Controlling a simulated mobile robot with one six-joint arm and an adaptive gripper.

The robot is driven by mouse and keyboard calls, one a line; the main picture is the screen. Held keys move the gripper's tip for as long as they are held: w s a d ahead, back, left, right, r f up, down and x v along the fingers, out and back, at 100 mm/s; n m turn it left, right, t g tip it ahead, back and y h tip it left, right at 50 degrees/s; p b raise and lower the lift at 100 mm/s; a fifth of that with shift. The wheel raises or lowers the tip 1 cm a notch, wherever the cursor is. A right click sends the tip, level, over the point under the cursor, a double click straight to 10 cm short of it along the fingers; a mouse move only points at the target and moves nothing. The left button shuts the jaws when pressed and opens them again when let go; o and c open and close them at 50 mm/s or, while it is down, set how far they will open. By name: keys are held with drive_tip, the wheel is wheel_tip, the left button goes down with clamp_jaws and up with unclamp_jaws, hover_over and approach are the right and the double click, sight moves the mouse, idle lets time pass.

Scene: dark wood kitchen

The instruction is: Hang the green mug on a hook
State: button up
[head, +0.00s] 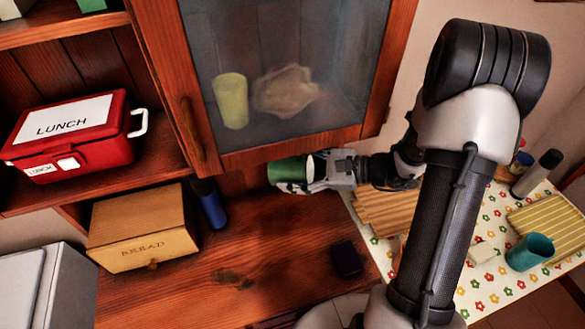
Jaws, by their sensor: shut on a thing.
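The green mug (285,170) is held in my gripper (305,175), just below the bottom edge of the glass cabinet door. The fingers are shut around the mug's side and cover part of it. The mug lies on its side or is tilted; I cannot tell exactly, and its handle is not clear to see. It is above the wooden counter. No hook can be made out in the head view.
The glass-fronted cabinet door (290,70) hangs right above my gripper. A bread box (140,235), a blue bottle (209,203) and a dark block (346,258) stand on the counter. A red lunch box (90,150) is on the left shelf. A teal cup (530,252) stands at right.

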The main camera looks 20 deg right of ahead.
drive_tip(key=o, duration=1.4)
